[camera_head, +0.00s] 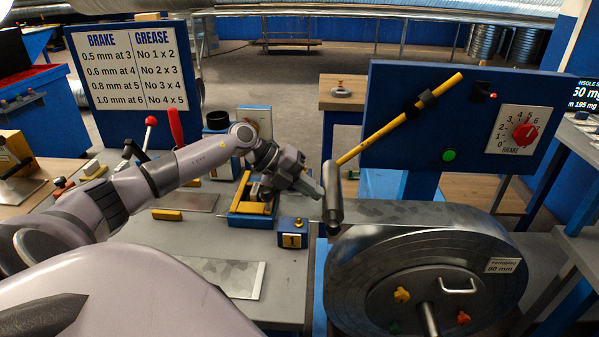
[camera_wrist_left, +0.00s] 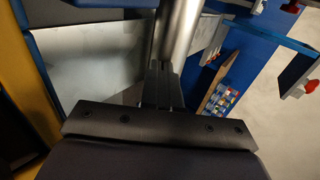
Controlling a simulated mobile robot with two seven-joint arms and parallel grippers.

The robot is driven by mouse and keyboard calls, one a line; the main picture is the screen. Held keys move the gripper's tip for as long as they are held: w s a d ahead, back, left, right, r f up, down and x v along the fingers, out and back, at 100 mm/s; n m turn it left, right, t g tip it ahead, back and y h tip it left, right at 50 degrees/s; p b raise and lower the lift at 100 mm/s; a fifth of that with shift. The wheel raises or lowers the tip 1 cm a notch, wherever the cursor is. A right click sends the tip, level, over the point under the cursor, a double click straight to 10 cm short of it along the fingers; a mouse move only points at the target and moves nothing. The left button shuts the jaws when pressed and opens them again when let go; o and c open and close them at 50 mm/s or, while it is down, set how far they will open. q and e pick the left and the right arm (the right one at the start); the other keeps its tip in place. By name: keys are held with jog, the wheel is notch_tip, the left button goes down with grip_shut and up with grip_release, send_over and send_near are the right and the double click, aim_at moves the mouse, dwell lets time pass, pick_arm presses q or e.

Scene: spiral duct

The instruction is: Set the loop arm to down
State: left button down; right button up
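The loop arm appears to be the yellow rod (camera_head: 376,136) on the blue panel, running from upper right down to lower left through a black clamp. A grey metal roller (camera_head: 333,198) hangs at its lower end, above the left edge of the strip coil. My left gripper (camera_head: 316,188) is just left of the roller, its fingertips close to it; whether they touch is unclear. In the left wrist view the fingers (camera_wrist_left: 163,84) look shut together, with the roller (camera_wrist_left: 180,32) just beyond them and nothing visible between them. My right gripper is not in view.
The large metal coil (camera_head: 410,245) stands below the panel. The blue panel (camera_head: 395,90) carries a green button (camera_head: 449,155) and a red brake knob (camera_head: 525,133).

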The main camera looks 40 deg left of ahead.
pick_arm(q)
jog(key=shift+d+f, duration=0.2)
jog(key=shift+f, duration=0.05)
notch_tip(320, 180, up, 20)
jog(key=p, duration=0.1)
jog(key=shift+a+r, duration=0.2)
jog(key=shift+r, duration=0.05)
jog(key=shift+s, duration=0.1)
